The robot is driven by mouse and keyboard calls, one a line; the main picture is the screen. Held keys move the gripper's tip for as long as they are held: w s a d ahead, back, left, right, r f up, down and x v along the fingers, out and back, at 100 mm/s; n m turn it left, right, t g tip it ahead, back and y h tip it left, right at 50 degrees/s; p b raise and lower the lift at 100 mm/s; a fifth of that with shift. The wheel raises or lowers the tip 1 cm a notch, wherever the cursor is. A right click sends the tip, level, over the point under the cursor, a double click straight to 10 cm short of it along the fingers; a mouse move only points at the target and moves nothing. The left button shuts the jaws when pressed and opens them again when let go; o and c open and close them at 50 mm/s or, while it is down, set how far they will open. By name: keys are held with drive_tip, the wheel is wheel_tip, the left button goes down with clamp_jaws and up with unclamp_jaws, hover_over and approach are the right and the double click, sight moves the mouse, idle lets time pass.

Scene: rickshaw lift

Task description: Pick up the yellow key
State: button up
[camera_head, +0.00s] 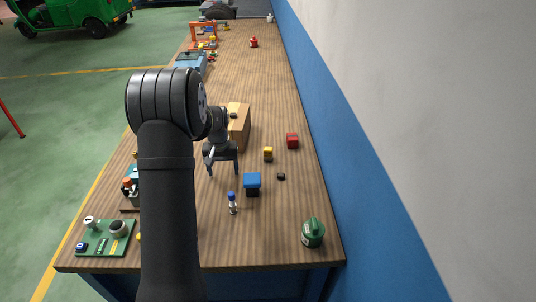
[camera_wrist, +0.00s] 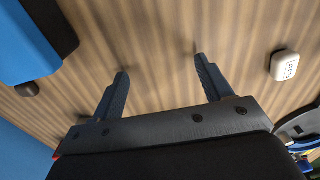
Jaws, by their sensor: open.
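I cannot make out a yellow key for certain. A bit of yellow (camera_head: 139,237) also shows beside my arm at the lower left, mostly hidden by the arm. My gripper (camera_head: 223,174) points down over the bench, open, with nothing between its fingers. In the wrist view my gripper (camera_wrist: 160,66) has bare wood between the fingers, and a pale keycap-like piece (camera_wrist: 284,65) with dark lettering lies to their right.
A blue and black block (camera_head: 252,183) stands right of my gripper, with a small black piece (camera_head: 281,176) beyond it. A red block (camera_head: 292,141), a green container (camera_head: 313,233), a blue-capped figure (camera_head: 232,203) and a tan box (camera_head: 239,127) stand around. A blue wall borders the right.

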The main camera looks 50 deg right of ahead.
drive_tip(key=shift+c, duration=1.1)
drive_tip(key=s+d+r+m+h, duration=0.2)
drive_tip(key=s+d+r, duration=0.1)
drive_tip(key=d+r, duration=0.4)
drive_tip(key=s+d+r+m+h, duration=0.1)
drive_tip(key=s+d+r, duration=0.1)
drive_tip(key=d+r, duration=0.55)
approach(267, 148)
drive_tip(key=x, duration=0.6)
drive_tip(key=shift+s, duration=0.25)
drive_tip(key=shift+x, duration=2.7)
drive_tip(key=shift+w+a, duration=0.15)
drive_tip(key=shift+w, duration=0.05)
drive_tip(key=c, duration=1.2)
